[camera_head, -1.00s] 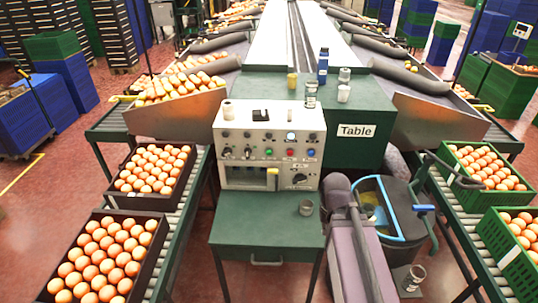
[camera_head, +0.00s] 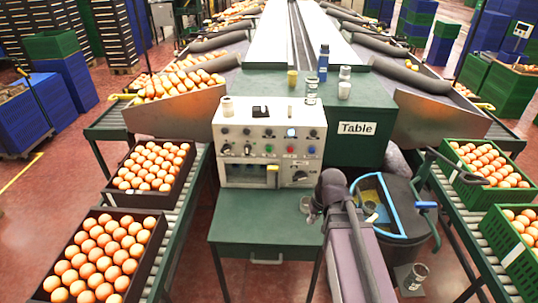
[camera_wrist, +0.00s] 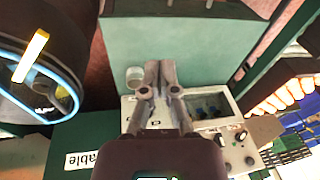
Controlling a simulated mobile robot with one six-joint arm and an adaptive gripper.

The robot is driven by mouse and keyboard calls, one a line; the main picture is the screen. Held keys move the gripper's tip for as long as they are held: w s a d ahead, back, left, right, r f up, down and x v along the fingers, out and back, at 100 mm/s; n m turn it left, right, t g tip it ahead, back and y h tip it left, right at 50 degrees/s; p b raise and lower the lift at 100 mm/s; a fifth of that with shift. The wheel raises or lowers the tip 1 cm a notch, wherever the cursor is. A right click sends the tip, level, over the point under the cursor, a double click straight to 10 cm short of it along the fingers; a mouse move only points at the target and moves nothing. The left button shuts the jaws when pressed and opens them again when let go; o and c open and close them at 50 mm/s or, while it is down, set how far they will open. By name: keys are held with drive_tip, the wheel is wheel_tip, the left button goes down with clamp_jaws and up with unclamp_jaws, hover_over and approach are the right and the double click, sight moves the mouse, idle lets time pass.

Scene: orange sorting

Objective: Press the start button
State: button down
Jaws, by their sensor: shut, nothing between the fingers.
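A white control panel (camera_head: 232,140) stands on the green table in the head view, its front carrying knobs and coloured buttons. A green button (camera_head: 269,149) is at its middle, a red button (camera_head: 290,149) and a blue button (camera_head: 311,150) to the right. No start label is readable. My gripper (camera_head: 312,212) is low in front of the panel's right side, apart from the buttons. In the wrist view my gripper (camera_wrist: 160,66) shows both fingers together, empty, over the green ledge. The panel (camera_wrist: 237,152) shows there partly, the gripper hiding some of its front.
Cups and a blue bottle (camera_head: 323,64) stand behind the panel. A bin with a blue rim (camera_head: 358,210) is to the right. Crates of oranges (camera_head: 188,186) line both conveyors.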

sight(269, 149)
drive_tip(key=w+a+t+y+b, duration=0.4)
drive_tip(key=w+a+b, duration=0.3)
drive_tip(key=w, duration=0.5)
drive_tip(key=w+a+t+y+b, duration=0.5)
drive_tip(key=w+a+t+b, duration=0.1)
drive_tip(key=w, duration=0.7)
drive_tip(key=shift+w+a+f+t+b, duration=0.35)
drive_tip(key=shift+a+b, duration=0.3)
drive_tip(key=shift+b, duration=0.6)
drive_tip(key=shift+s, duration=0.1)
drive_tip(key=w, duration=0.8)
drive_tip(key=shift+w+d, duration=0.15)
drive_tip(key=shift+w, duration=0.25)
drive_tip(key=shift+w, duration=0.1)
drive_tip(key=shift+w, duration=0.3)
